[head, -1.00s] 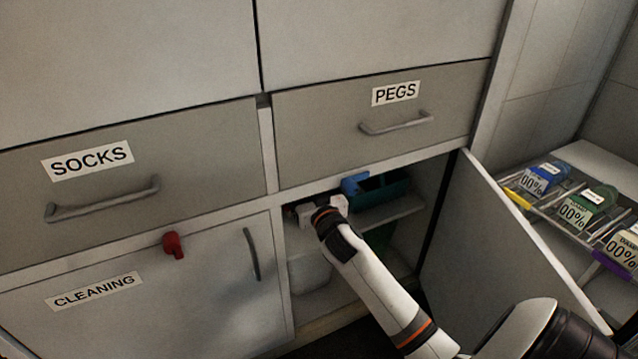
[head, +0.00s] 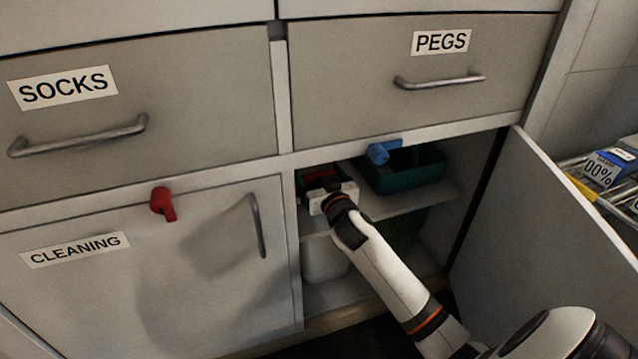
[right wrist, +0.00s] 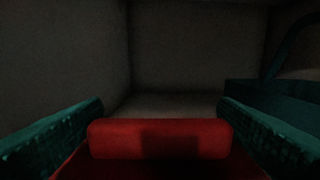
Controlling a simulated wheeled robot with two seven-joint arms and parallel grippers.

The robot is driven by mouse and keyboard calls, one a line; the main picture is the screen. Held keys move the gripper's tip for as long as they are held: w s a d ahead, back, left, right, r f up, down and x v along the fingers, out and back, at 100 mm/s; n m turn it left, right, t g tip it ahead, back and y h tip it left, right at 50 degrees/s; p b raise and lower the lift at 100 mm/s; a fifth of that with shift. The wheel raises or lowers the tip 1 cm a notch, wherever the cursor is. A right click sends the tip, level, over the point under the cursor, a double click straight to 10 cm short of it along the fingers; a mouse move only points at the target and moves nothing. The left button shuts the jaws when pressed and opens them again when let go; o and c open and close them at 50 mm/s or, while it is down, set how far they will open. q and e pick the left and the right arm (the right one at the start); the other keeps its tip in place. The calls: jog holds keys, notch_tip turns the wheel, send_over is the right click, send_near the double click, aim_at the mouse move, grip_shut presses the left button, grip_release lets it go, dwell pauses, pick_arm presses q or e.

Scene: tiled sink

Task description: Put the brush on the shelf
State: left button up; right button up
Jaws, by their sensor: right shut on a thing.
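My right gripper (head: 322,184) is inside the open cabinet under the PEGS drawer, at the left end of the shelf (head: 408,205). It is shut on a red thing, which I take to be the brush (head: 318,171). In the right wrist view the red brush (right wrist: 160,140) lies between the two teal fingers (right wrist: 160,150), with a dark shadow on its face. Whether the brush touches the shelf I cannot tell. My left gripper is not in view.
A dark teal basket (head: 418,172) stands on the shelf to the right; its side also shows in the right wrist view (right wrist: 255,96). The cabinet door (head: 540,225) stands open at right. A pale container (head: 322,262) is below the shelf.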

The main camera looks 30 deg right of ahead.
jog(key=shift+f, duration=0.1)
jog(key=shift+f, duration=0.2)
jog(key=o, duration=0.9)
jog(key=shift+o, duration=0.2)
jog(key=shift+r, duration=0.1)
